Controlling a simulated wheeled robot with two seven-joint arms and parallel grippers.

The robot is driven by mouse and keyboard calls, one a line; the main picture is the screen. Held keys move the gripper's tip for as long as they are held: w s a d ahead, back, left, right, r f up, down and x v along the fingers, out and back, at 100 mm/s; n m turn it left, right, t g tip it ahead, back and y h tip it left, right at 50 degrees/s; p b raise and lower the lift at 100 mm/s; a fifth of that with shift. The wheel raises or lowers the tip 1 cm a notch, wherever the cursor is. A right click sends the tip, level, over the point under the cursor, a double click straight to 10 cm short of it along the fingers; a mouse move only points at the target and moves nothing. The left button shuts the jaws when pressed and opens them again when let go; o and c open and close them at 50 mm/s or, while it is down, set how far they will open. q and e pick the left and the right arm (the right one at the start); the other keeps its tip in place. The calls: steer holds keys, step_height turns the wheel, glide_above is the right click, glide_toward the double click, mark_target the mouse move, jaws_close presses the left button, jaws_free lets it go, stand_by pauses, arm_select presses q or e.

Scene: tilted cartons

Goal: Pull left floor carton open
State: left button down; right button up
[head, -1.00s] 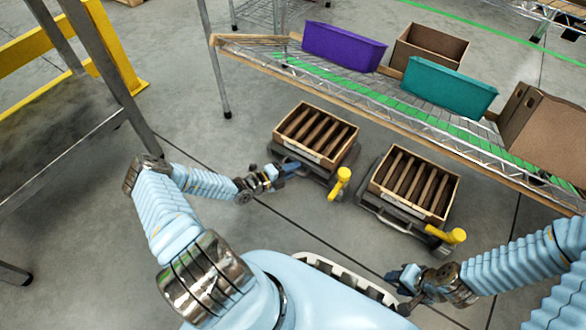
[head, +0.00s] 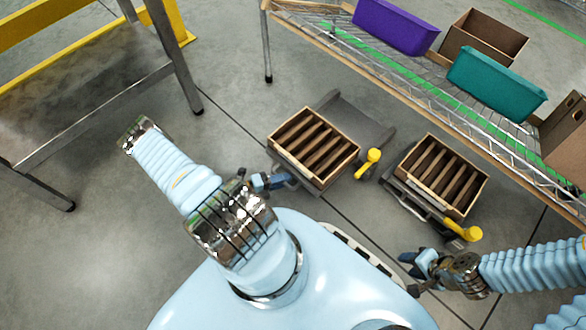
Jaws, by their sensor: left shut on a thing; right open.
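The left floor carton (head: 314,148) is a wooden-edged open box with several dark slats inside. It is drawn out toward me from its grey floor base (head: 356,122), whose flat surface shows behind it. My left gripper (head: 284,179) is at the carton's near left edge and shut on its front; the fingertips are partly hidden. The right floor carton (head: 437,176) sits on its own dark base, with a handle bar at its near side. My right gripper (head: 408,264) is open and empty, below and left of that carton's front, apart from it.
A wire shelf (head: 400,72) above the floor cartons holds a purple bin (head: 395,27), a teal bin (head: 495,82) and brown boxes. A metal table (head: 95,120) is at left. Floor between table and carton is clear.

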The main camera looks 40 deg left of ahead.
arm_select(q)
steer(key=shift+s, duration=0.6)
steer(key=c, duration=1.1)
jaws_free()
steer(key=v, duration=1.3)
steer(key=shift+s+a, duration=0.3)
